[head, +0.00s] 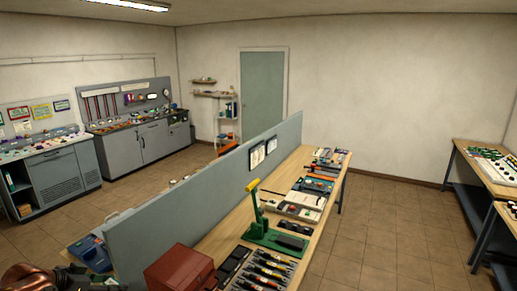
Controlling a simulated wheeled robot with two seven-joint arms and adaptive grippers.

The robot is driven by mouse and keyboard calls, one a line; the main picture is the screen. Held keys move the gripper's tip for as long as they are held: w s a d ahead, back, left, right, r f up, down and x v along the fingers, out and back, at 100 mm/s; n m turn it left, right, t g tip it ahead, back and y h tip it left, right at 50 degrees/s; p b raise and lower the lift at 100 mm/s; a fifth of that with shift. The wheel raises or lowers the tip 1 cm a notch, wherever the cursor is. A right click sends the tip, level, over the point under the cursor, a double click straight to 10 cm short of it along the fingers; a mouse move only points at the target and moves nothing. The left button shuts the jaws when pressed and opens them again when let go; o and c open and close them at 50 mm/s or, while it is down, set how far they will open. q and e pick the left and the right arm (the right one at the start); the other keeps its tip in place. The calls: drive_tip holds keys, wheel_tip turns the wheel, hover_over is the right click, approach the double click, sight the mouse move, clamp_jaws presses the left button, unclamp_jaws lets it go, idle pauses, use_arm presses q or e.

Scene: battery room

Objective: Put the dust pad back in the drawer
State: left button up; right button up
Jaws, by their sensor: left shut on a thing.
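My left gripper (76,277) shows at the bottom left corner, at the end of my reddish-brown arm. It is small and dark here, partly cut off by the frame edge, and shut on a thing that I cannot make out. I cannot pick out the dust pad for certain. No open drawer can be told apart in this view. A blue bin-like thing (92,254) lies just above my left gripper in the picture, on the left side of the grey partition. My right gripper is not in view.
A grey partition (190,195) runs along a wooden bench (215,240) holding a dark red box (178,268), a green hand press (265,233) and several tools. Grey cabinets (140,146) line the left wall. Tables (462,155) stand right. The tiled floor (385,225) between is clear.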

use_arm(q)
drive_tip(key=shift+s+d+f, duration=0.45)
drive_tip(key=shift+s+f, duration=0.35)
drive_tip(key=s+d+f+b, duration=0.1)
drive_tip(key=d+f, duration=0.3)
drive_tip(key=f, duration=0.3)
drive_tip(key=s+d+f+m+h+b, duration=0.1)
drive_tip(key=d+f+b, duration=0.1)
drive_tip(key=d+f, duration=0.45)
drive_tip(key=s+d+f+b, duration=0.1)
drive_tip(key=s+d+f, duration=0.15)
drive_tip(key=f, duration=0.65)
drive_tip(key=w+d+r+n+y+b, duration=0.2)
drive_tip(key=d+r+n+y+b, duration=0.1)
drive_tip(key=d, duration=1.2)
drive_tip(key=shift+d+n+t+y+b, duration=0.15)
drive_tip(key=shift+n+t+y+b, duration=0.15)
drive_tip(key=shift+n+y+b, duration=0.7)
